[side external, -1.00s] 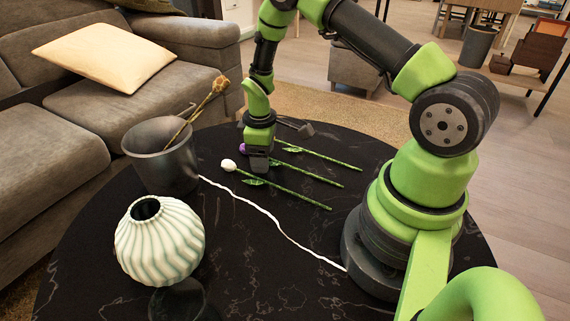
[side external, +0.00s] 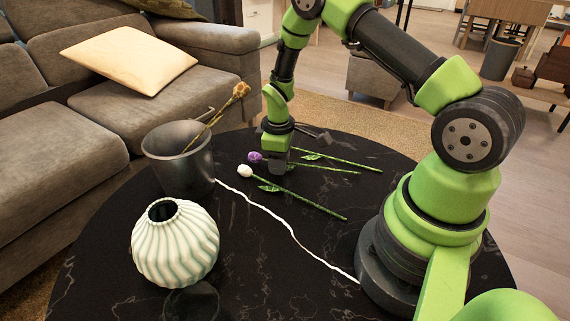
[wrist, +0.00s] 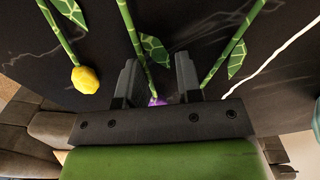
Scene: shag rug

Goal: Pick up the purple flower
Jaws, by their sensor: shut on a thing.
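The purple flower (side external: 255,157) lies on the black table, its green stem running right. My gripper (side external: 277,165) points down over it, low at the table, just right of the purple head. In the wrist view the stem passes between the two fingers of my gripper (wrist: 155,75), which is shut on it. The purple head (wrist: 157,101) is mostly hidden by the gripper body. A white flower (side external: 245,171) lies nearer the camera, apart from the gripper. A yellow flower (wrist: 85,80) lies on the other side; its head is hidden in the side view.
A dark grey pot (side external: 180,170) holding brownish-yellow flowers (side external: 240,91) stands left of the gripper. A ribbed cream vase (side external: 175,243) stands at the front left. The black table (side external: 290,285) is clear toward the front. A grey sofa (side external: 60,150) is behind.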

